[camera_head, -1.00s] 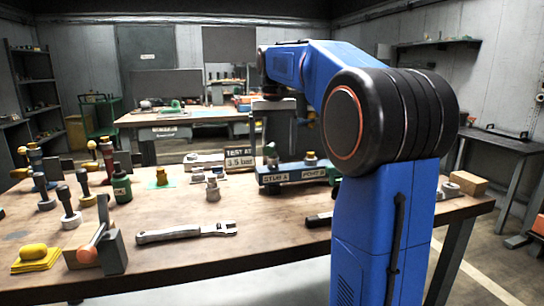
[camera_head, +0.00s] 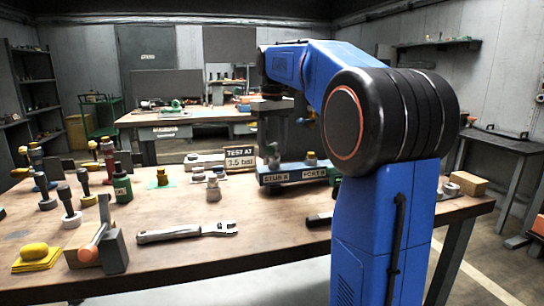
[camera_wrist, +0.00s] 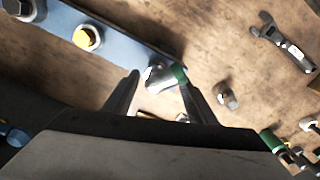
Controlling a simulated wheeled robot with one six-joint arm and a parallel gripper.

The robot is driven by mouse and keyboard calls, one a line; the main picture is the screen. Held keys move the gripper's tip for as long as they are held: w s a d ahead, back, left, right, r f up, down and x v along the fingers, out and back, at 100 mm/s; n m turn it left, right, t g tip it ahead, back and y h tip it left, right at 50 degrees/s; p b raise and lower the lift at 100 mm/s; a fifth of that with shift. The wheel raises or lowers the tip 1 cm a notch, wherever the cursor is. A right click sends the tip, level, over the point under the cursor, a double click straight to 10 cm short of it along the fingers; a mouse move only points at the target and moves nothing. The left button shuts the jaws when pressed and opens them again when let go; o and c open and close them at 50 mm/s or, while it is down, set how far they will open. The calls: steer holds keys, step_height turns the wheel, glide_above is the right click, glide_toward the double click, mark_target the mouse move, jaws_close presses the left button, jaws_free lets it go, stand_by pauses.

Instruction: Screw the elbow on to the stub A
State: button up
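The blue-grey block (camera_head: 300,176) with labels STUB A and PORT B stands at the back middle of the bench; its blue top also shows in the wrist view (camera_wrist: 120,38). A grey upright piece (camera_head: 272,156) stands at its STUB A end. In the wrist view, my gripper (camera_wrist: 158,82) points at this end, one dark finger on each side of a shiny grey metal piece (camera_wrist: 155,75) with a green part at its right. This may be the elbow; I cannot tell whether it is seated on stub A or gripped. The fingertips are largely hidden in the head view.
An adjustable wrench (camera_head: 187,232) lies at the front. A grey fitting (camera_head: 213,189) stands left of the block. A green bottle (camera_head: 122,187) and several upright tools stand further left. A TEST AT 3.5 bar sign (camera_head: 240,158) stands behind. A yellow cap (camera_wrist: 87,37) sits on the block.

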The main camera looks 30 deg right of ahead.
steer(key=shift+d, duration=0.1)
steer(key=c, duration=0.7)
steer(key=shift+d, duration=0.1)
steer(key=shift+o, duration=0.2)
steer(key=shift+m, duration=0.3)
steer(key=o, duration=1.2)
steer(key=shift+d+f, duration=0.1)
steer(key=shift+d, duration=0.05)
steer(key=o, duration=0.4)
steer(key=shift+w+d+f, duration=0.1)
steer(key=shift+d, duration=0.15)
steer(key=shift+a, duration=0.1)
